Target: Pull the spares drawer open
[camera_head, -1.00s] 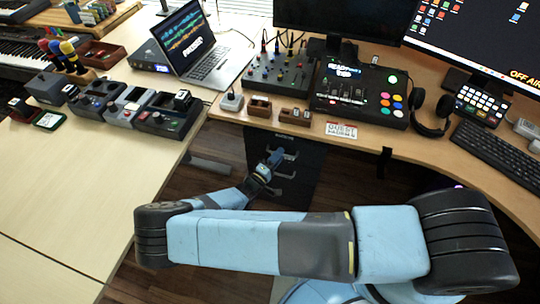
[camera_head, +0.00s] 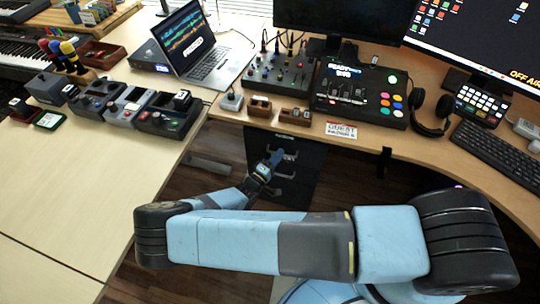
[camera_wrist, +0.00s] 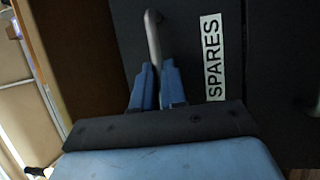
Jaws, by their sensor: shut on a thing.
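The spares drawer (camera_wrist: 185,15) has a dark front with a white label reading SPARES (camera_wrist: 213,58) in the wrist view. Its grey bar handle (camera_wrist: 153,38) runs between the blue fingers of my gripper (camera_wrist: 158,82), which is shut on it. In the head view my gripper (camera_head: 275,158) reaches the dark drawer cabinet (camera_head: 308,165) under the desk, at its upper handle. My fingers hide part of the handle. I cannot tell from these views how far the drawer stands out.
The wooden desk (camera_head: 225,117) overhangs the cabinet and carries a mixer (camera_head: 277,75), a laptop (camera_head: 205,60) and small boxes.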

